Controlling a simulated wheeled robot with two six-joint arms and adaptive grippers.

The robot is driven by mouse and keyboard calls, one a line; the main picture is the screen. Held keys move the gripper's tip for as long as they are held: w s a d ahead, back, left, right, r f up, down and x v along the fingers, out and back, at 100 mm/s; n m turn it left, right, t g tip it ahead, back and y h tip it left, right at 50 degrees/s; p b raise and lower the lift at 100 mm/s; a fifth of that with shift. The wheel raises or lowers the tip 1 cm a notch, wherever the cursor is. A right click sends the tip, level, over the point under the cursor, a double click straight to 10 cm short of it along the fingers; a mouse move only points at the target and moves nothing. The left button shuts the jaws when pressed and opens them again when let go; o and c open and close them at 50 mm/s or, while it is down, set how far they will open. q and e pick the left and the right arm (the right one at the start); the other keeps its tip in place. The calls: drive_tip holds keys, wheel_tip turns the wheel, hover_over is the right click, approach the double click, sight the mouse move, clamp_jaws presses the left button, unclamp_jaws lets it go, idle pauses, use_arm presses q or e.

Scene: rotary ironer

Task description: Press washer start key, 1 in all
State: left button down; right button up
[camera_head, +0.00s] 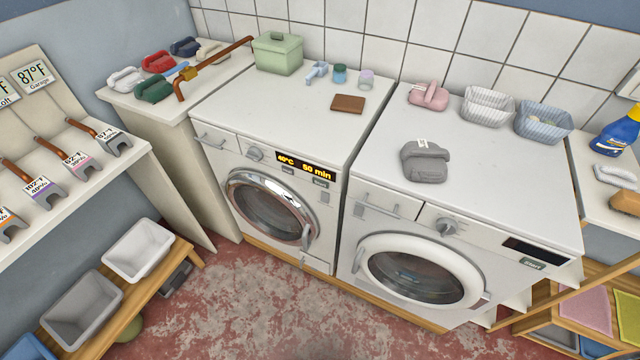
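Two white front-loading machines stand side by side. The left machine (225,155) has a lit display (306,166) reading 40°C and 50 min. A small key marked Start (320,183) sits below the display's right end, beside another small key (288,170). Its round door (270,207) has a chrome ring and looks shut. The right machine (385,200) has a dark display (524,251) and its own key marked Start (533,263). Its white-ringed door (422,270) looks shut. Neither of my grippers is in view.
A green lidded box (278,54), brown block (348,103), grey folded cloth (425,161), pink item (428,95) and two baskets (487,106) (543,123) stand on the machine tops. Bins on a wooden bench (130,318) stand at left. The red floor (290,310) in front is clear.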

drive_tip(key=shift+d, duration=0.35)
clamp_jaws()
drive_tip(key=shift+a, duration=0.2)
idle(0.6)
